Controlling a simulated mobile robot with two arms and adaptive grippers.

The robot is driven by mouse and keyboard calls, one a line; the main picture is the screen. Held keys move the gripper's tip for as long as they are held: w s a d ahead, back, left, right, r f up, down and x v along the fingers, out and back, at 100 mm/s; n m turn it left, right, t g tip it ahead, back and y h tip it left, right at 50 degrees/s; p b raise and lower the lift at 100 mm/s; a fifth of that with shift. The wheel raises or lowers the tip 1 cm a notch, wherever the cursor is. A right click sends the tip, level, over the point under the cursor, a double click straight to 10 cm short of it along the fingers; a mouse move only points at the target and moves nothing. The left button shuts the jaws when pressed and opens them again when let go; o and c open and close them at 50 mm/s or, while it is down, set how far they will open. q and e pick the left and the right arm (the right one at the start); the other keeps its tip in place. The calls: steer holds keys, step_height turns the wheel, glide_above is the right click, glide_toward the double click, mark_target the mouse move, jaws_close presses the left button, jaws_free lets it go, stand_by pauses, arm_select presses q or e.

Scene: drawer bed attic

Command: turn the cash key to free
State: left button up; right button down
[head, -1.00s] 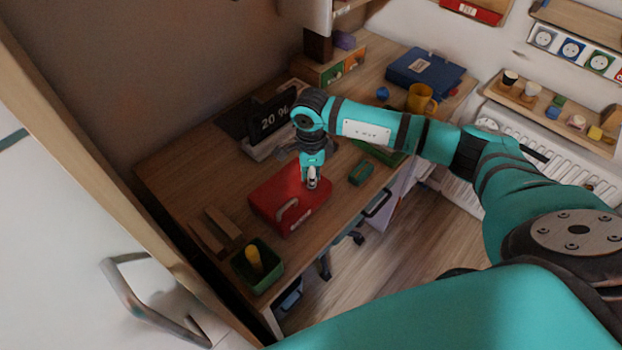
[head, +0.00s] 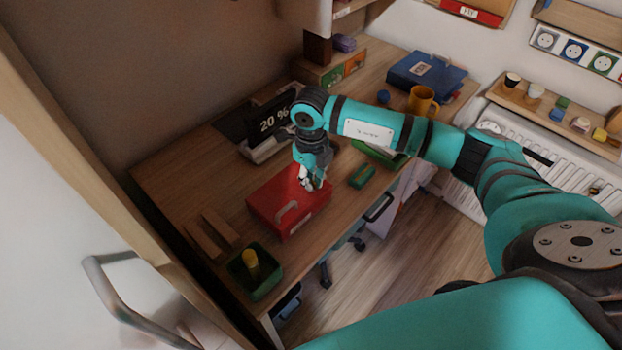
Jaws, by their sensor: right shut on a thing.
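The red cash box (head: 277,208) lies on the wooden desk, with a pale handle on its lid. My right gripper (head: 311,182) points down at the box's far right part, its fingers closed there. The cash key is hidden by the fingers, so its angle does not show. My left gripper is not in view.
A green bin with a yellow item (head: 254,272) stands at the desk's near left. A small green object (head: 362,176) lies right of the box.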

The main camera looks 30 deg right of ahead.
steer(key=shift+m, duration=0.4)
steer(key=c, duration=1.5)
jaws_free()
steer(key=shift+o, duration=0.2)
step_height(320, 180, up, 12)
